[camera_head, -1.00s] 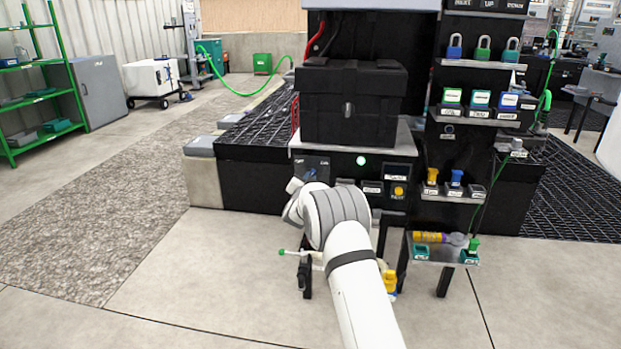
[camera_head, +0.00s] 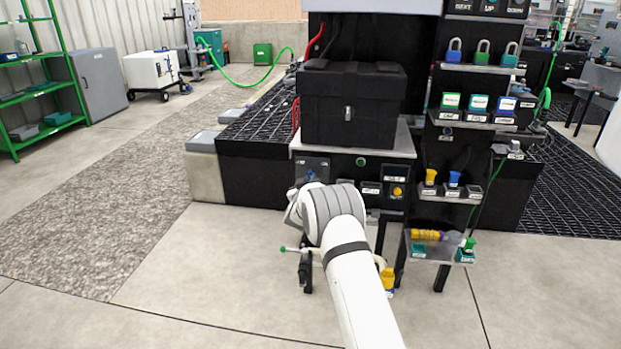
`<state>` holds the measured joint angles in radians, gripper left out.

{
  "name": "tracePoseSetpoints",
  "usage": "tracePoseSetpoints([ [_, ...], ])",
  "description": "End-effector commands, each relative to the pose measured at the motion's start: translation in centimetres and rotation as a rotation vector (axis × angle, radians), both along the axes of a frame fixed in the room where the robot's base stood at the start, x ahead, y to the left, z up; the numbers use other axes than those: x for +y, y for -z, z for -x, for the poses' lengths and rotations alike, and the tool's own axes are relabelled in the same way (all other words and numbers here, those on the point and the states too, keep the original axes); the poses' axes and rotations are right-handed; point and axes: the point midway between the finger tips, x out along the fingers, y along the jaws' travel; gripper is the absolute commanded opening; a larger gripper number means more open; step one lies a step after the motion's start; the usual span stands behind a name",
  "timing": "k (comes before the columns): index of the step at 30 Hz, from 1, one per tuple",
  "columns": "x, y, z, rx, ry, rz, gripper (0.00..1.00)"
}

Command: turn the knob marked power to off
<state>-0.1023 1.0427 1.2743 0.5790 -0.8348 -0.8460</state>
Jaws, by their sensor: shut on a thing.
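The power knob (camera_head: 311,174) shows as a small blue shape on the dark panel at the left of the black cabinet's front, just above my wrist. Its pointer direction and marks are too small to read. My gripper (camera_head: 303,183) is at this panel, shut on the knob; my own wrist hides most of the fingers and the lower part of the panel. The round indicator lamp (camera_head: 361,161) right of the knob is dark green and unlit.
A black case (camera_head: 353,115) stands on the cabinet top. A yellow button (camera_head: 397,191) is to the right on the same front. A small side table (camera_head: 432,252) holds a yellow-purple tool. Padlocks and tags sit on shelves at right. The floor at left is clear.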

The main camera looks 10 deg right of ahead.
Motion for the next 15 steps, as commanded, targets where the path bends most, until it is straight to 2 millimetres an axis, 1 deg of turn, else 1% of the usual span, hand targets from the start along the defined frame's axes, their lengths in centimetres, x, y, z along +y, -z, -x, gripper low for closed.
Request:
tracePoseSetpoints([
  [6,-0.09,-0.14,-0.01,0.053,0.001,0.161,0.0],
  [15,-0.07,-0.04,-0.03,0.098,0.002,0.304,0.0],
])
